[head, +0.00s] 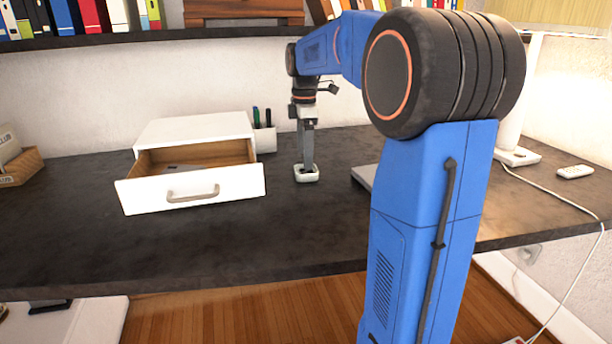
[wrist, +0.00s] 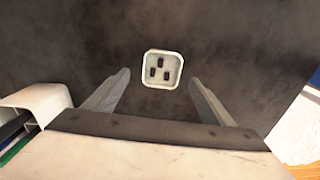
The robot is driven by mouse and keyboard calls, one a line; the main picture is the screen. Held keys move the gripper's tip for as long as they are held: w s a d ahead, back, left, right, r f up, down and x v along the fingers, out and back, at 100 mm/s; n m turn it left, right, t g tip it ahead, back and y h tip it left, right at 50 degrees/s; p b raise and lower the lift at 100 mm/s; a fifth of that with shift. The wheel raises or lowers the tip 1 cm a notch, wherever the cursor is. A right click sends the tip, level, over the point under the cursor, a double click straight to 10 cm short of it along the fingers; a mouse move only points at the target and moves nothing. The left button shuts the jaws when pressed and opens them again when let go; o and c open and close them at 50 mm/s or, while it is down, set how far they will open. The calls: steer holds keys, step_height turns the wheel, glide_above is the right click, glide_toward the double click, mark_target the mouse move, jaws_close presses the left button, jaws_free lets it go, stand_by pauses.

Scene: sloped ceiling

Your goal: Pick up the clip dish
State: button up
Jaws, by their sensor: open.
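The clip dish (head: 306,176) is a small white square dish on the dark desktop, right of the open drawer. In the wrist view the dish (wrist: 162,56) has a pale rim and holds 3 dark clips. My gripper (head: 307,164) points down just above the dish in the head view. In the wrist view my gripper (wrist: 158,78) is open, with one finger to each side of the dish. The fingers look clear of the dish, and nothing is held. The exact height of the fingertips over the desk is hard to tell.
A white drawer box (head: 195,128) with its drawer (head: 190,193) pulled open stands left of my gripper. A pen cup (head: 264,140) is beside it. A grey flat object (head: 366,176) lies to the right, partly behind my arm. The desk (head: 255,225) is clear in front.

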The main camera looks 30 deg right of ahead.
step_height(320, 180, down, 4)
steer(key=shift+s+a, duration=0.1)
steer(key=shift+a, duration=0.05)
steer(key=c, duration=1.2)
steer(key=shift+r, duration=0.15)
